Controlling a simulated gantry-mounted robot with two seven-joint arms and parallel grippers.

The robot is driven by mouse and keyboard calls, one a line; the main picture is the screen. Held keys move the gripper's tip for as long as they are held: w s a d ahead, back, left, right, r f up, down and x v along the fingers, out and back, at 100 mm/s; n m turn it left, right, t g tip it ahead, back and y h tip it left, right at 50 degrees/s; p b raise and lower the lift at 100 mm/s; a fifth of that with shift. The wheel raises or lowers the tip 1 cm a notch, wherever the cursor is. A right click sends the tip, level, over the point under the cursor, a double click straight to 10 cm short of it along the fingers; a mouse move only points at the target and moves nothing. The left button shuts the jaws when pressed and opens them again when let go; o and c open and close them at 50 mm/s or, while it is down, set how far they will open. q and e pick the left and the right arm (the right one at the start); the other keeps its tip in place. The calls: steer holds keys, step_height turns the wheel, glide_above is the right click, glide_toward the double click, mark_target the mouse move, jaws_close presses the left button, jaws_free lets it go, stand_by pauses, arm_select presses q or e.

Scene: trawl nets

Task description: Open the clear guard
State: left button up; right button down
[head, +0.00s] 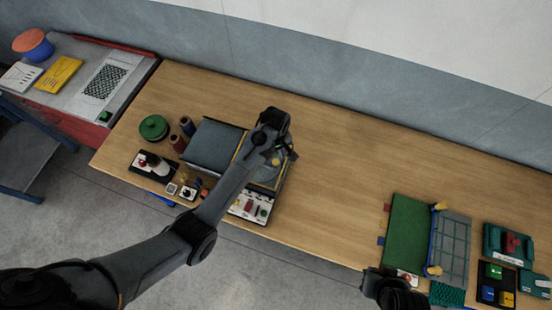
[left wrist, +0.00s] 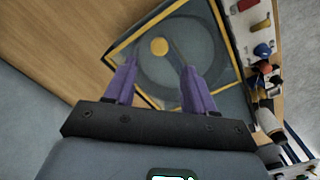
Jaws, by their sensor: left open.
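The clear guard (head: 268,176) is a see-through panel with a yellow edge on the grey machine on the bench. In the left wrist view the guard (left wrist: 222,36) fills the upper middle, with a round grey disc visible through it. It looks closed and flat. A yellow round knob (left wrist: 159,46) lies near the disc's upper left. My left gripper (head: 279,156) is over the guard. In the left wrist view its two purple fingers (left wrist: 158,68) are apart, with nothing between them and the knob just beyond the tips. My right gripper (head: 393,290) is at the bottom edge, its fingers hidden.
A grey block (head: 213,143) adjoins the guard on the left. A panel of small controls (head: 250,207) lies in front. A green round item (head: 154,128) and spools stand further left. A green mat and a grid panel (head: 453,250) are at the right. The middle bench is clear.

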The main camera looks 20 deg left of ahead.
mark_target(276, 162)
arm_select(q)
steer(key=shift+f, duration=3.55)
steer(key=shift+c, duration=0.3)
jaws_close()
